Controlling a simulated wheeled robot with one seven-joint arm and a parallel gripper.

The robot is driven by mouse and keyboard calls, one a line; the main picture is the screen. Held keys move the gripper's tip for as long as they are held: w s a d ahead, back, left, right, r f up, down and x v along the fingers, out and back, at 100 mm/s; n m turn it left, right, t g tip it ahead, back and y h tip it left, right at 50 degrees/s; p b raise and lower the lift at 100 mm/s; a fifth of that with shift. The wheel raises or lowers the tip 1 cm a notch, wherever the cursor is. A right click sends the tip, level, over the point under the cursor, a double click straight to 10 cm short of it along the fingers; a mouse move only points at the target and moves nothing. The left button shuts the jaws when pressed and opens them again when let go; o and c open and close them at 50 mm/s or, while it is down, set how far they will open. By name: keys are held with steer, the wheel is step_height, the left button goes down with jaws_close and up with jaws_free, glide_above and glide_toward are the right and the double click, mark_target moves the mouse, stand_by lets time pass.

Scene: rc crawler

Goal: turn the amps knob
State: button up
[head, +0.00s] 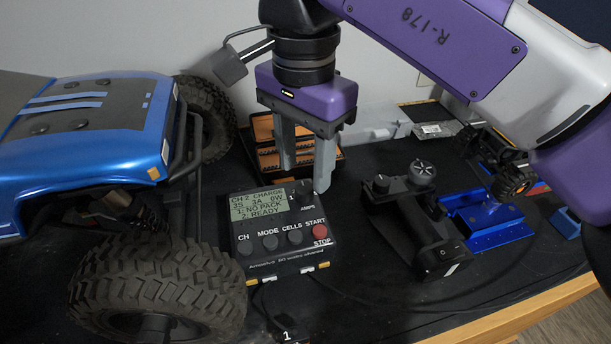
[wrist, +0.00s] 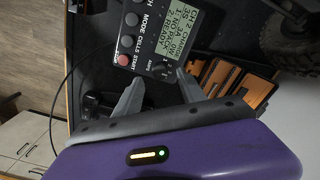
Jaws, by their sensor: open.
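The black charger (head: 282,262) lies on the dark bench, its face up. Its lit screen (head: 259,207) reads CH 2 CHARGE, 3S 3A 0W, 1: NO PACK, 2: READY. The dark amps knob (head: 304,188) is at the charger's far right corner, above the AMPS label. My gripper (head: 304,178) is open, pointing down over that corner, with its grey fingers apart. In the wrist view, the fingertips (wrist: 160,76) reach the charger's edge on the knob's side.
A blue crawler truck (head: 90,125) with large tyres stands close on the left. An orange-and-black organizer (head: 265,140) is behind the fingers. A black transmitter (head: 415,225) lies right of the charger, with a blue metal stand (head: 490,222) beyond. Cables run from the charger's front.

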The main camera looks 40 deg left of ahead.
mark_target(304, 187)
steer(key=shift+f, duration=1.8)
jaws_close()
